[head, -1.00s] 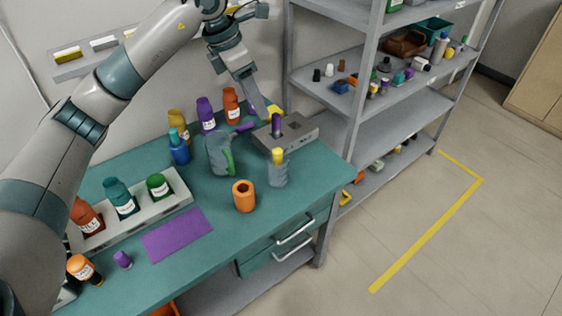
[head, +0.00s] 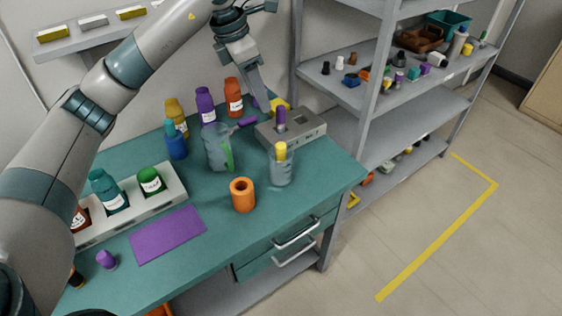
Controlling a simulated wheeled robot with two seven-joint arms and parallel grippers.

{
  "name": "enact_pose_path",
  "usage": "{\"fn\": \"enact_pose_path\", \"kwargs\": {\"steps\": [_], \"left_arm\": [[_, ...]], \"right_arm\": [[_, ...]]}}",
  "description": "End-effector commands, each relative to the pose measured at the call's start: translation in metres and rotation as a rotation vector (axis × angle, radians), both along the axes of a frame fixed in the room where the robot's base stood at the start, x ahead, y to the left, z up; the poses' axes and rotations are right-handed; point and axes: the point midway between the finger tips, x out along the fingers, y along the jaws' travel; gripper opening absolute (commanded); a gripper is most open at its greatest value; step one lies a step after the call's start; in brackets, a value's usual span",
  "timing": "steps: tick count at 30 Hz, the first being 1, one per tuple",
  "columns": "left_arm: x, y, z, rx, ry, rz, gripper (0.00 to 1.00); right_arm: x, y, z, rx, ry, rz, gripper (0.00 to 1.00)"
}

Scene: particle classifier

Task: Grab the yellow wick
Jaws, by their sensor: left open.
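A yellow-topped wick (head: 280,151) stands in a clear glass beaker (head: 281,174) near the right end of the teal bench. A second yellow piece (head: 280,104) lies behind the grey block (head: 305,131), close to my fingers; I cannot tell what it is. A purple wick (head: 281,117) stands upright in the grey block. My left gripper (head: 265,112) reaches down from above beside the block's back left corner. It is open, and nothing shows held in it. Its fingertips are partly hard to tell from the items behind. My right gripper is not in view.
A clear jug (head: 218,148) with a green handle and an orange cylinder (head: 243,195) stand on the bench. Several bottles line its back. A white rack (head: 170,196) and a purple mat (head: 168,234) are at left. Metal shelves (head: 380,115) stand at right.

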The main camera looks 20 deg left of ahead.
Motion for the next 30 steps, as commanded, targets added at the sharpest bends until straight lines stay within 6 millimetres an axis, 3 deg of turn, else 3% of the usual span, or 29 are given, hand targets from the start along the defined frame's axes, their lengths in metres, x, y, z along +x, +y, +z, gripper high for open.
{"fn": "enact_pose_path", "kwargs": {"steps": [8, 17, 24, 30], "left_arm": [[0.002, -0.003, -0.013, 0.0, 0.004, -0.001, 0.46], [0.008, -0.011, -0.049, 0.0, 0.004, 0.0, 0.46], [0.016, -0.021, -0.09, -0.001, 0.004, 0.0, 0.46], [0.02, -0.025, -0.113, -0.001, 0.002, 0.0, 0.46]], "right_arm": [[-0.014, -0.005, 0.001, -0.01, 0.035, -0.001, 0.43], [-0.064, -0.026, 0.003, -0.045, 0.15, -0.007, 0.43], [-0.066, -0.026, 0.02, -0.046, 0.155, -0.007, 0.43], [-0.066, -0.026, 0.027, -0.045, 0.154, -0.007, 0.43]]}}
